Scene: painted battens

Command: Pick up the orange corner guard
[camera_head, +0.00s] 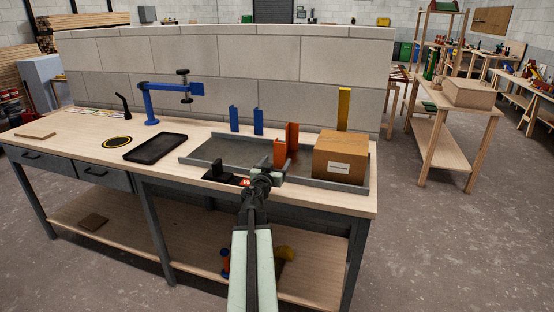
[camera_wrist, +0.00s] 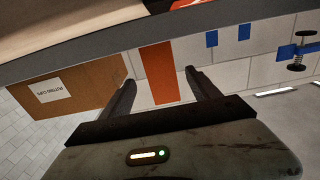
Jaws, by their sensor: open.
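The orange corner guard (camera_head: 287,146) stands upright in the grey tray on the workbench, just left of a cardboard box. It has an angled, L-shaped profile. In the wrist view, which is turned over, it shows as an orange strip (camera_wrist: 160,75) between the two dark fingers. My gripper (camera_head: 270,170) is at the front of the tray, close to the guard's lower part in the head view. Its fingers (camera_wrist: 159,77) are apart, with no visible contact on the guard. How far the guard is beyond the fingertips is hard to tell.
The cardboard box (camera_head: 340,157) is close on the right, with a yellow upright piece (camera_head: 344,108) behind it. Two blue upright pieces (camera_head: 234,118) stand behind left. The tray's (camera_head: 200,153) left part is empty.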

